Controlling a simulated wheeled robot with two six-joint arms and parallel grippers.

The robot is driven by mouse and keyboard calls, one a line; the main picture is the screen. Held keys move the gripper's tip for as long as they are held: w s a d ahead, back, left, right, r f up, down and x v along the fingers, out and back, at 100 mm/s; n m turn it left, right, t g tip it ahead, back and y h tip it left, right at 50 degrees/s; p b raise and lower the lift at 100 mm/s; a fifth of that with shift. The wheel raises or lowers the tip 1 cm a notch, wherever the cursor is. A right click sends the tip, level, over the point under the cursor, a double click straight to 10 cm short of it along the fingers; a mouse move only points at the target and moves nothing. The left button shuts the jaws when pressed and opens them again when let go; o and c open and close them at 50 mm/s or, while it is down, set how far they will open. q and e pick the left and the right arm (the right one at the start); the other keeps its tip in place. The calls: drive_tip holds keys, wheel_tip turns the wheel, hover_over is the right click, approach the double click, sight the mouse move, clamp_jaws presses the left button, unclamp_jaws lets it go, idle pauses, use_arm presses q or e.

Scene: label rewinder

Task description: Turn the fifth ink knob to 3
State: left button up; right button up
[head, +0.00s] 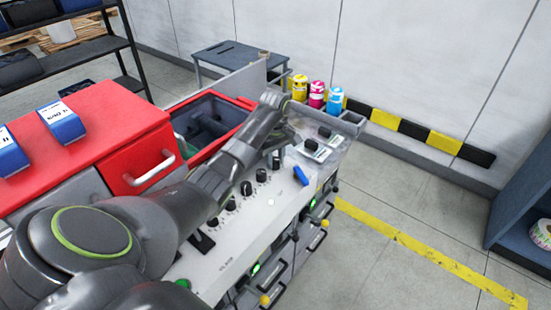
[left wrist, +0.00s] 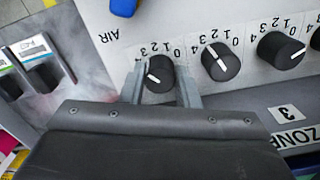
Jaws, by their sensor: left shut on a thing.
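The fifth ink knob (head: 276,163) is a small black knob at the far end of a row on the white panel. In the left wrist view the held black knob (left wrist: 159,74) sits between the two grey fingers of my left gripper (left wrist: 161,88), which are shut on its sides. Its white pointer line slants up and left in that view; the exact number is hard to read, partly behind a finger. The neighbouring knob (left wrist: 220,62) has its pointer up and left. My left gripper (head: 279,150) reaches down onto the panel's far end. My right gripper is not in view.
More black knobs (head: 246,188) line the panel. A blue lever (head: 300,175) stands beside the row. Ink bottles in yellow, magenta and cyan (head: 316,95) stand behind. A red cabinet (head: 140,158) with an open drawer is left; clear floor (head: 400,205) is right.

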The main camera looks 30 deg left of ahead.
use_arm(q)
drive_tip(key=shift+a+m, duration=0.1)
drive_tip(key=shift+m, duration=0.5)
drive_tip(key=o, duration=1)
drive_tip(key=shift+c, duration=0.2)
